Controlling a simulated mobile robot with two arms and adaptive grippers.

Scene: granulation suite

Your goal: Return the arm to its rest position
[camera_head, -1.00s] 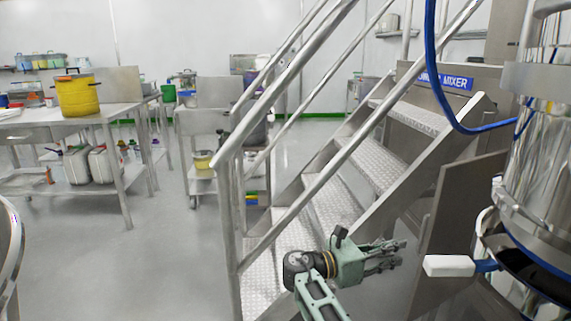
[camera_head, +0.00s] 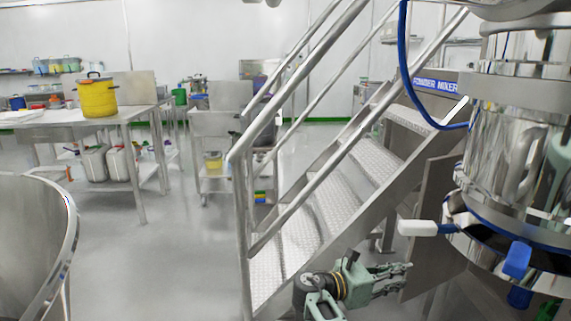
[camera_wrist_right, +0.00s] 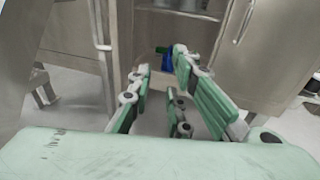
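My right arm comes in from the bottom of the head view. Its green-grey gripper (camera_head: 405,273) points right, in front of the lower steps and left of the steel mixer vessel. In the right wrist view the fingers of this gripper (camera_wrist_right: 162,62) are apart, with nothing held between them. My left arm and gripper are not in view.
Steel stairs (camera_head: 325,200) with handrails stand close behind the right gripper. A steel vessel (camera_head: 510,140) with a white-handled lever (camera_head: 417,228) is at right. A round steel bowl (camera_head: 35,235) is at left. Clear floor (camera_head: 180,260) lies between bowl and stairs.

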